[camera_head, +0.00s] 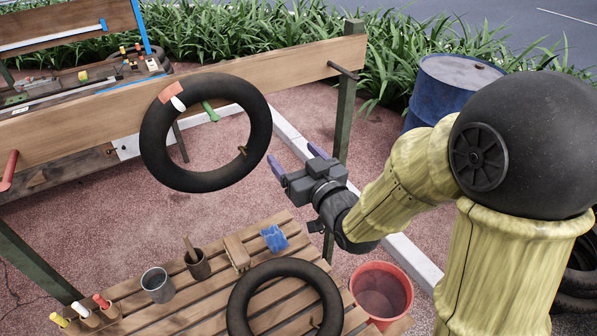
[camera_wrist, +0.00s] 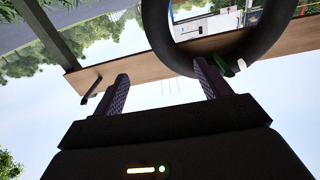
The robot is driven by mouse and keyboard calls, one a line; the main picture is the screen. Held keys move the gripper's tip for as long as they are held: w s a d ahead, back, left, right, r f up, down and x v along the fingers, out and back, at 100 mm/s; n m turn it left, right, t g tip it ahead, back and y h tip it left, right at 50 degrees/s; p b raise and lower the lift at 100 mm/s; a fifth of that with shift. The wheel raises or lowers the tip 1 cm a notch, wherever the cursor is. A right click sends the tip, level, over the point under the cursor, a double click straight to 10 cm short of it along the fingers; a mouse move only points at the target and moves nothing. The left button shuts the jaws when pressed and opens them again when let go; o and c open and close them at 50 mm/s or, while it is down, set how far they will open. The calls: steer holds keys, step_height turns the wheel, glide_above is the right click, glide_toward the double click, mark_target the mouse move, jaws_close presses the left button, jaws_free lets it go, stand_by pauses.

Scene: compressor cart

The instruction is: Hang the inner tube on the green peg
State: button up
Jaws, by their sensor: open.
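The black inner tube (camera_head: 155,150), with an orange and a white patch, hangs upright at the wooden rail (camera_head: 300,72). The green peg (camera_head: 211,112) shows inside its ring, just under the upper rim, and the tube looks hung on it. My gripper (camera_head: 296,158) is open and empty, with purple fingers, to the right of the tube and apart from it. In the wrist view, my gripper (camera_wrist: 161,74) is open, with the tube (camera_wrist: 158,35) beyond its right finger. The green peg (camera_wrist: 226,69) is partly hidden there by that finger.
A dark peg (camera_head: 342,70) and a red peg (camera_head: 9,168) also stick out of the rail. Another black tube (camera_head: 240,297) lies on the slatted bench (camera_head: 215,295) with cups and a blue brush. A red bucket (camera_head: 382,292) and a blue barrel (camera_head: 432,95) stand at right.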

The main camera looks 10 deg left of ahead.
steer(key=shift+s+d+f+b, duration=0.1)
steer(key=shift+s+d+b, duration=0.25)
steer(key=shift+b, duration=0.3)
steer(key=d+f+m+g+h, duration=0.4)
steer(key=d+f+h, duration=0.5)
steer(key=d, duration=0.4)
steer(key=s+d+f+m+g+h, duration=0.1)
steer(key=s+d+f+g, duration=0.2)
steer(key=s+d, duration=0.2)
steer(key=s+d+f+m+g+h, duration=0.1)
steer(key=s+d+f+m+g, duration=0.1)
steer(key=s, duration=0.5)
steer(key=d+f+g, duration=0.1)
steer(key=d+g, duration=0.1)
steer(key=d, duration=0.1)
steer(key=shift+d+f+g+p, duration=0.15)
steer(key=shift+d+g+p, duration=0.15)
steer(key=shift+p, duration=0.1)
stand_by(1.1)
